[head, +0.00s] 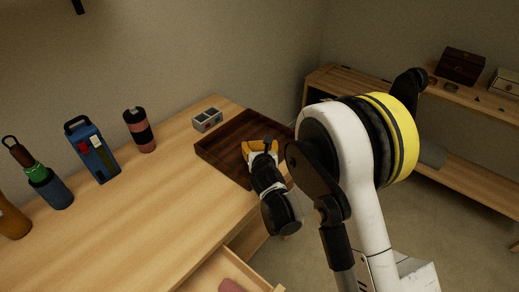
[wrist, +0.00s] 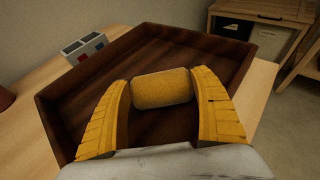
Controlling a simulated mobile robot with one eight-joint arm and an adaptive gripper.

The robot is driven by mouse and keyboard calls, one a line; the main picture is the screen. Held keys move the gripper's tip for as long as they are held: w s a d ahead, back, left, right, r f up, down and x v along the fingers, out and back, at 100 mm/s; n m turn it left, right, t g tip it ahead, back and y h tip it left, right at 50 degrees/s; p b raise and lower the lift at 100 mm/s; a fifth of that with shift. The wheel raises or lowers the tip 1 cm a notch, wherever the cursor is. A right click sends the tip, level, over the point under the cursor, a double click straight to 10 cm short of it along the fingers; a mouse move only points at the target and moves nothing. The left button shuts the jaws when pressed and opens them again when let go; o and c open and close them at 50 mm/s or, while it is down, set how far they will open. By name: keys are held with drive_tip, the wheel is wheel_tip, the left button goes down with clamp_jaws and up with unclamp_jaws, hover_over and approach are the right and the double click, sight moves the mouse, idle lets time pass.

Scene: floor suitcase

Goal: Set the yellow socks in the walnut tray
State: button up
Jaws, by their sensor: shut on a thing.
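The yellow socks (wrist: 163,89) are a rolled, rounded bundle between the two yellow-orange fingers of my gripper (wrist: 162,82) in the wrist view. My gripper is shut on them. The walnut tray (wrist: 52,122) is a dark brown, shallow, rectangular tray beneath and around the socks. In the head view, the tray (head: 218,157) sits on the wooden desk, and my gripper (head: 262,147) points down over its right part. The socks are within the tray's outline; I cannot tell whether they touch its floor. In the head view my gripper mostly hides them.
A small grey divided box (head: 207,120) stands behind the tray. A dark-and-pink cylinder (head: 139,130), a blue case (head: 92,150) and bottles (head: 48,185) stand to the left on the desk (head: 150,215). An open drawer (head: 232,272) juts out in front. A low shelf (head: 460,150) is at right.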

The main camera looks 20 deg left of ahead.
drive_tip(key=shift+r, duration=0.15)
drive_tip(key=o, duration=0.9)
